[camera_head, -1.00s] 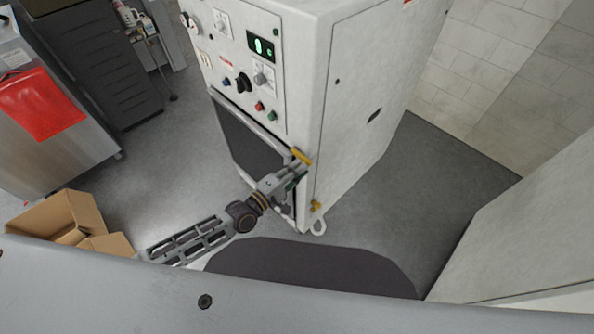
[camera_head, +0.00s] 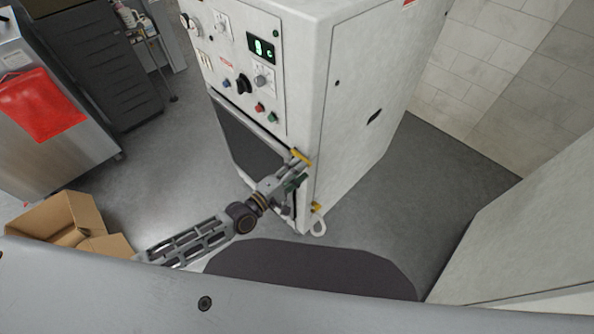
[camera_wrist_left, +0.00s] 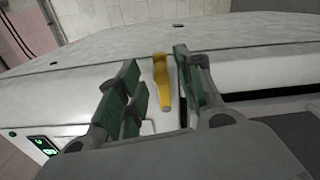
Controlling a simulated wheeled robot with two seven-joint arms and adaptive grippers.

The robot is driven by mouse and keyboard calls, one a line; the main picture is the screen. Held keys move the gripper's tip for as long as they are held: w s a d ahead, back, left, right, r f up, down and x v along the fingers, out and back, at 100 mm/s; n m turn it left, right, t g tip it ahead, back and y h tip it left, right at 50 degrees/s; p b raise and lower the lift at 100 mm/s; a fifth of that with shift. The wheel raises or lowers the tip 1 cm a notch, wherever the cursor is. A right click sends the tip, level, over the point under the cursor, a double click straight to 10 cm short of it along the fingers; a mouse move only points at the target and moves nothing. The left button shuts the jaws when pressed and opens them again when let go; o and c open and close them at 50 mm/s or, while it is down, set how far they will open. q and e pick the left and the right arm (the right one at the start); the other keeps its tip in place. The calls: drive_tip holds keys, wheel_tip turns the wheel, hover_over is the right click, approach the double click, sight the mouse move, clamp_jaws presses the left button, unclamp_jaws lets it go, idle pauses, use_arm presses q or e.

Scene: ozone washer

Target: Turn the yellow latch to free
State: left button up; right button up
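The upper yellow latch (camera_head: 301,157) is on the front edge of the white washer cabinet (camera_head: 355,110), beside the dark door (camera_head: 248,142). In the left wrist view this yellow latch (camera_wrist_left: 162,82) shows between the green-padded fingers, with a visible gap to the left finger and a smaller one to the right finger. My left gripper (camera_head: 295,178) is open at the latch; it also shows in the left wrist view (camera_wrist_left: 154,90). I cannot tell whether a finger touches the latch. A lower yellow latch (camera_head: 316,206) is on the same edge. My right gripper is not in view.
The control panel (camera_head: 238,70) with knobs and a lit display is above the door. An open cardboard box (camera_head: 58,222) is at the lower left, near a steel cabinet (camera_head: 75,150). Grey floor is clear right of the washer. A pale panel (camera_head: 530,230) stands at far right.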

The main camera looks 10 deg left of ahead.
use_arm(q)
drive_tip(key=v, duration=1.2)
idle(0.3)
idle(0.8)
